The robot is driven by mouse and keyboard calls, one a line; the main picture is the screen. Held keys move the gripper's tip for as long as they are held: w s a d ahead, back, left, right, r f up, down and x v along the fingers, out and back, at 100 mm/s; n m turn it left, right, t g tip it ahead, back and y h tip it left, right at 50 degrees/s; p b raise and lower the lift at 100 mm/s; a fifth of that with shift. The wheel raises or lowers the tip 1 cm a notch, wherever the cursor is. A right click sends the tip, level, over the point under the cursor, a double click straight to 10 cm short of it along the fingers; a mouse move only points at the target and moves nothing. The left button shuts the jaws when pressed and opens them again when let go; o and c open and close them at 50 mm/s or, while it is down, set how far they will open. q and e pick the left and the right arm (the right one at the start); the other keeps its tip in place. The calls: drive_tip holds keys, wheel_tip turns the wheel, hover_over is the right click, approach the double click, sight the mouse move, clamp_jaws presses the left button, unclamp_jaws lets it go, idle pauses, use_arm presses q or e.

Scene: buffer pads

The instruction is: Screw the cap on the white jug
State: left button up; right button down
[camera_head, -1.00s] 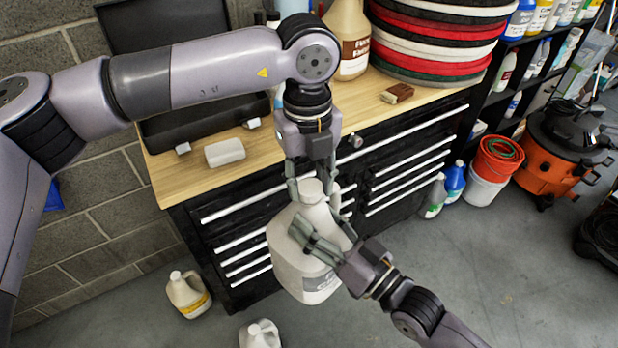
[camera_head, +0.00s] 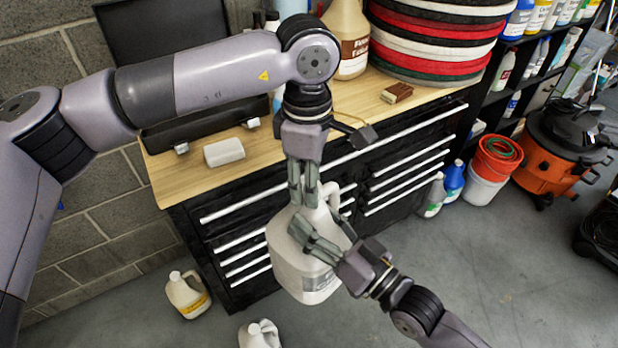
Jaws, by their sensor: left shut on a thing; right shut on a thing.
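The white jug (camera_head: 288,262) hangs in front of the black tool cabinet in the head view, looking roughly upright, with its handle at the right of its neck and a grey label low on its front. My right gripper (camera_head: 306,232) is shut on the jug's upper body from the lower right. My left gripper (camera_head: 304,196) points down from above and is shut at the top of the jug's neck. The cap is hidden between its fingers, so how it sits on the neck cannot be seen.
The wooden-topped cabinet (camera_head: 185,182) stands behind the jug. On it are an open black case (camera_head: 205,128), a pale block (camera_head: 224,152), a brush (camera_head: 396,93) and stacked pads (camera_head: 432,45). Jugs (camera_head: 187,294) stand on the floor below.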

use_arm(q)
drive_tip(key=m, duration=0.7)
drive_tip(key=shift+w+r, duration=0.1)
drive_tip(key=shift+w, duration=0.1)
drive_tip(key=m, duration=0.7)
drive_tip(key=shift+m, duration=0.4)
drive_tip(key=o, duration=1.3)
drive_tip(key=shift+s, duration=0.15)
drive_tip(key=shift+r, duration=2.2)
